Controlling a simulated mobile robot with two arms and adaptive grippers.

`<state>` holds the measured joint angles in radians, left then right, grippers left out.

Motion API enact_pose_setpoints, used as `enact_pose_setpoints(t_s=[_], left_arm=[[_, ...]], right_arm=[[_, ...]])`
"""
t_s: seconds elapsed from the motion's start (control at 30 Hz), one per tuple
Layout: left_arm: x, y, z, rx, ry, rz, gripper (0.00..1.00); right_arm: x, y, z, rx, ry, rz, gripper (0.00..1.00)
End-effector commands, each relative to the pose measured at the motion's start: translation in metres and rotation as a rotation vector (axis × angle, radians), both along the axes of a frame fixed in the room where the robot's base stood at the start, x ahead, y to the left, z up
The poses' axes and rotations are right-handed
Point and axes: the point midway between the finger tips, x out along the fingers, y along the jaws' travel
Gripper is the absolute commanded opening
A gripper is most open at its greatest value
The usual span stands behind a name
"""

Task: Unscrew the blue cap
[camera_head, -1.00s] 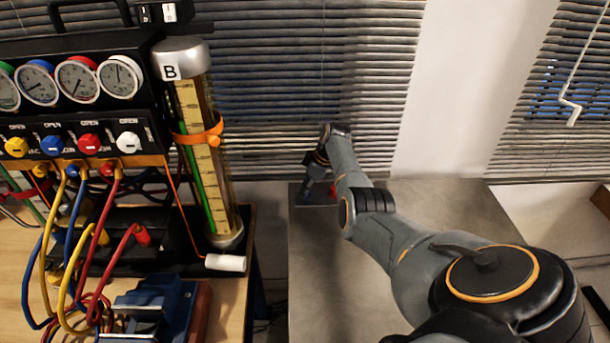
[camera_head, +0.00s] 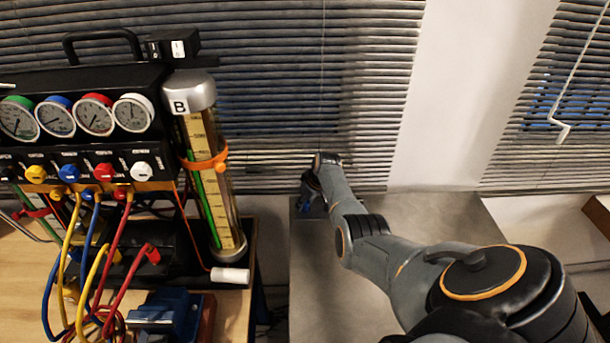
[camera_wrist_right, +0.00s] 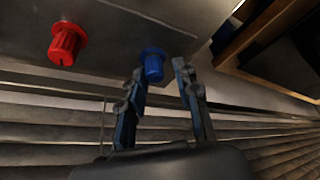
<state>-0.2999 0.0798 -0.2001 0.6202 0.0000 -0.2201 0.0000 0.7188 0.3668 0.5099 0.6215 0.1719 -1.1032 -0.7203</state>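The blue cap (camera_wrist_right: 152,64) is a ribbed knob on a grey surface in the right wrist view. My right gripper (camera_wrist_right: 161,72) is open, its two fingers apart. The cap shows between the fingertips, closer to the left finger in the picture; I cannot tell whether they touch. In the head view my right gripper (camera_head: 311,203) is at the far left part of the grey table (camera_head: 365,285), mostly hidden by my arm. My left gripper is in neither view.
A red ribbed cap (camera_wrist_right: 67,43) stands left of the blue one in the wrist view. Window blinds (camera_head: 300,100) rise behind the table. Left of it is a gauge rig (camera_head: 85,165) with coloured hoses and a tall cylinder B (camera_head: 210,160). The table's front is clear beside my arm.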

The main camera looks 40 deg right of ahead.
Motion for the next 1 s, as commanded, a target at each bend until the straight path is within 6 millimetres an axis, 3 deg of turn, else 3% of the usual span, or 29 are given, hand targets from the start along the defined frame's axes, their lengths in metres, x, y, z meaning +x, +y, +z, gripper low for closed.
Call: enact_pose_setpoints(t_s=[0.47,1.0], left_arm=[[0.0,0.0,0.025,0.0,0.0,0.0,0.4],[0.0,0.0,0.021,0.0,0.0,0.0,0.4]], right_arm=[[0.0,0.002,0.002,0.0,0.0,-0.329,0.32],[0.0,0.001,-0.002,0.0,0.001,-0.739,0.32]])
